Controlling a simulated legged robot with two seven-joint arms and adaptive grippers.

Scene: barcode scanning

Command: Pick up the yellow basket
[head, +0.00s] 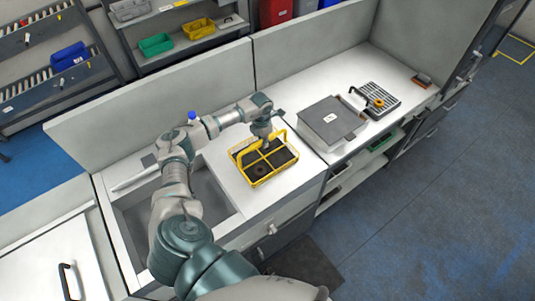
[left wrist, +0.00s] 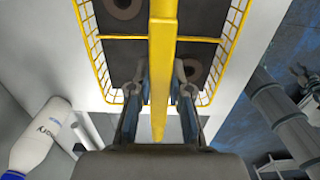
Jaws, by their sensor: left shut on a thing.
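The yellow basket (head: 275,174) stands upright on the white counter, right of the sink, in the head view. It is a wire basket with dark compartments and a tall handle. My left gripper (head: 268,139) is above its inside, shut on the handle. In the left wrist view, the handle (left wrist: 163,50) runs between the two fingers of the gripper (left wrist: 161,88), and the basket's wire sides (left wrist: 234,30) lie below. Round brown parts lie in the compartments. Whether the basket is lifted off the counter I cannot tell. My right gripper is not in view.
The sink (head: 205,185) is left of the basket. A white bottle with a blue cap (head: 192,115) stands behind my left arm. A grey case (head: 331,122) and a slotted tray (head: 386,104) are to the right. A low wall (head: 150,100) runs behind the counter.

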